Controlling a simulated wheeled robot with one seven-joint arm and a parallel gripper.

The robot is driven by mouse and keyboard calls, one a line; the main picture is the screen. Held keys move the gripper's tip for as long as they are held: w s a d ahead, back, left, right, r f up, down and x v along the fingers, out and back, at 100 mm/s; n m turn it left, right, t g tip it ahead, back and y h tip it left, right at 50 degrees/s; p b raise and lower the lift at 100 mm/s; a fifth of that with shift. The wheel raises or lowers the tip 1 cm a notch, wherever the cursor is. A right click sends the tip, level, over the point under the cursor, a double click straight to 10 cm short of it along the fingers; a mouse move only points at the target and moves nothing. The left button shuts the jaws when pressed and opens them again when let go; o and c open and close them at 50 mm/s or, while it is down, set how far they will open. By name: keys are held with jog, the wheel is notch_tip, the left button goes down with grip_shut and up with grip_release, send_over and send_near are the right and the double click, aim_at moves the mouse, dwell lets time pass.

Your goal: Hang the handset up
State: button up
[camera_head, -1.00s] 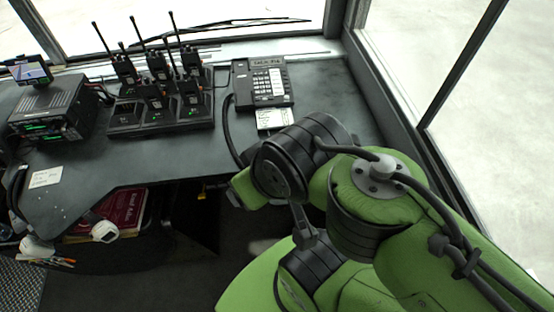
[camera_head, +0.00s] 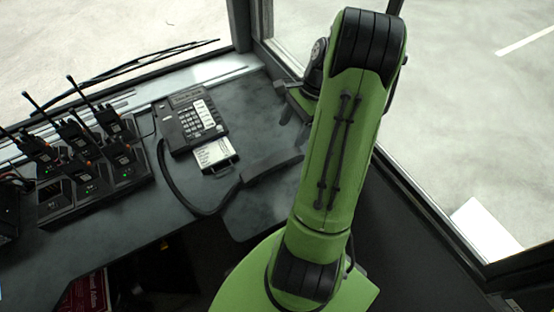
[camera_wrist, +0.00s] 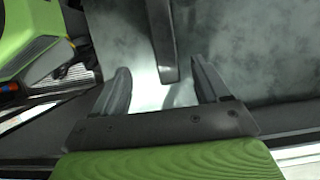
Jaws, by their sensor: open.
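The dark handset (camera_head: 272,166) lies off its cradle on the grey dash, to the right of and nearer than the desk phone (camera_head: 190,120). A black cord (camera_head: 178,190) loops from the phone's left side towards the handset. My gripper (camera_head: 293,104) is partly hidden by my green arm, above the dash right of the phone and just beyond the handset's right end. In the wrist view my gripper (camera_wrist: 163,85) is open and empty. The end of a dark bar, apparently the handset (camera_wrist: 162,40), shows in line with the gap between the fingers, not gripped.
A charging rack (camera_head: 95,190) with several radios stands left of the phone. A white card (camera_head: 214,152) sits at the phone's front edge. The windscreen and right window frame (camera_head: 420,205) bound the dash.

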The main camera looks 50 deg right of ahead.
jog(key=b, duration=0.3)
send_near(274, 160)
jog(key=x, duration=0.5)
jog(key=shift+s+d, duration=0.2)
jog(key=shift+s, duration=0.1)
jog(key=x, duration=0.2)
jog(key=b+x, duration=0.1)
jog(key=x, duration=0.2)
jog(key=shift+w+a, duration=0.2)
jog(key=shift+w, duration=0.05)
jog(key=shift+a+f, duration=0.15)
jog(key=shift+f, duration=0.1)
jog(key=shift+f, duration=0.25)
jog(key=shift+c, duration=0.3)
jog(key=c, duration=1.2)
notch_tip(274, 160, up, 11)
jog(key=p, duration=0.3)
jog(key=shift+w+f, duration=0.1)
jog(key=shift+f, duration=0.1)
